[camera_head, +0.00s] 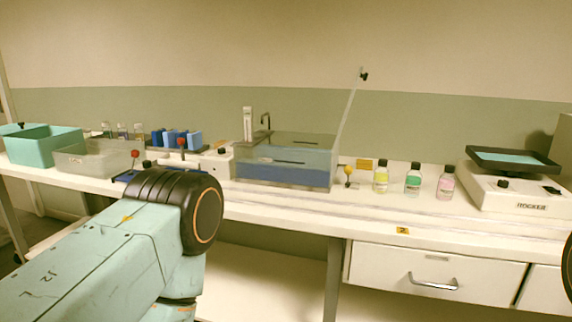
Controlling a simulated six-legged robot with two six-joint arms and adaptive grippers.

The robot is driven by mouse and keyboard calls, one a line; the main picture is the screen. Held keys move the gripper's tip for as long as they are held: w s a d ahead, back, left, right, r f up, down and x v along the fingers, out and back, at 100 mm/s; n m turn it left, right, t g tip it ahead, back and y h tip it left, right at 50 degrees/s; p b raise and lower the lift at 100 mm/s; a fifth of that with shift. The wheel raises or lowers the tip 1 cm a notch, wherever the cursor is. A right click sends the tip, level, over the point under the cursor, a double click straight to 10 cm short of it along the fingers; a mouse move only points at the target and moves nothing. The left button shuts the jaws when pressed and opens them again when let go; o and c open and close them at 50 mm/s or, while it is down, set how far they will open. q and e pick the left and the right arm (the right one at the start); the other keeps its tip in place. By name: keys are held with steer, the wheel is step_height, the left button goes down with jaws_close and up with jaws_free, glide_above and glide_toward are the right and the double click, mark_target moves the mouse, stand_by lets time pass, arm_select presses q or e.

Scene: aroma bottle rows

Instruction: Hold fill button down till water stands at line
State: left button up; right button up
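A clear-walled tank (287,146) stands at the middle of the bench with blue water (285,174) in its lower part. Short dark marks show on the tank, but I cannot tell which is a fill line. A thin tap (265,119) rises behind it. A white unit with a dark knob (221,151) stands left of the tank. No part is clearly readable as the fill button. My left arm comes in from the lower left and its big joint covers part of the bench front; its gripper does not show. My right gripper is not in view.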

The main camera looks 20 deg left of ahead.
arm_select(q)
jaws_close()
stand_by(1.4)
